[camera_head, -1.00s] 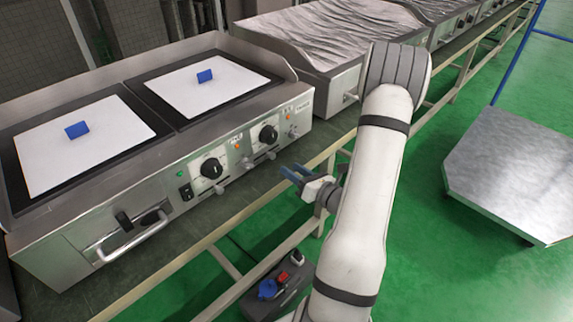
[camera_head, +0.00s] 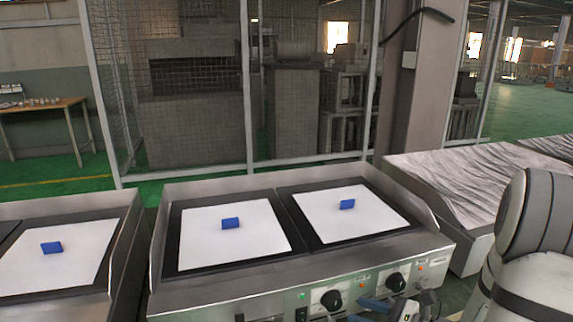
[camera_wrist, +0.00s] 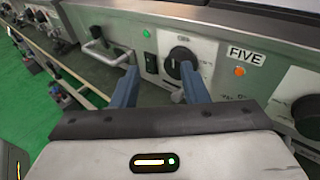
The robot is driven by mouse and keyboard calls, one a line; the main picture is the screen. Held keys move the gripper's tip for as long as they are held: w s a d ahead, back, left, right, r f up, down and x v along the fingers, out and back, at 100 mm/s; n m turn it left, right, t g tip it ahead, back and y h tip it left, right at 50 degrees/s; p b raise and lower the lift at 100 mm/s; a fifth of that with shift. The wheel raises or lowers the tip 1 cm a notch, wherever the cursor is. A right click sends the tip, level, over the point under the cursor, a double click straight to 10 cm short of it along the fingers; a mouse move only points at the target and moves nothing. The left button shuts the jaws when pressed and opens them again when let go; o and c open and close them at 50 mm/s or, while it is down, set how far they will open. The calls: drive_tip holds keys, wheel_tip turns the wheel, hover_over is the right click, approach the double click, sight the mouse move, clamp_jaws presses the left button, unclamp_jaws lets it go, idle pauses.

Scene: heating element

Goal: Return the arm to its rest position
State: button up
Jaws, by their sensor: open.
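My gripper (camera_wrist: 158,82) is open, with two blue fingers apart and nothing between them in the wrist view. It faces the front panel of the heating element (camera_wrist: 222,70), near a black knob (camera_wrist: 181,62) that shows just beyond the right finger. I cannot tell whether the fingers touch the panel. In the head view, my gripper (camera_head: 377,309) is at the bottom edge, in front of the heating element (camera_head: 290,277), partly cut off. My arm is at the lower right.
White sheets (camera_head: 250,246) with blue blocks (camera_head: 231,223) lie on the dark plates. A neighbouring unit (camera_head: 125,245) stands left, a foil-covered one (camera_head: 470,178) right. A panel label reads FIVE (camera_wrist: 246,54). A handle (camera_wrist: 98,52) juts from the front. A mesh fence stands behind.

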drive_tip(key=s+a+r+n+g+h+p, duration=0.4)
drive_tip(key=s+a+r+n+g+p, duration=0.4)
drive_tip(key=s+r+n, duration=0.4)
drive_tip(key=s+d+r+n+t+h+p, duration=0.1)
drive_tip(key=d+r+n+h+p, duration=0.4)
drive_tip(key=r+n+h, duration=0.4)
wheel_tip(320, 180, up, 3)
drive_tip(key=n+p, duration=0.1)
drive_tip(key=n, duration=0.3)
drive_tip(key=shift+s, duration=0.3)
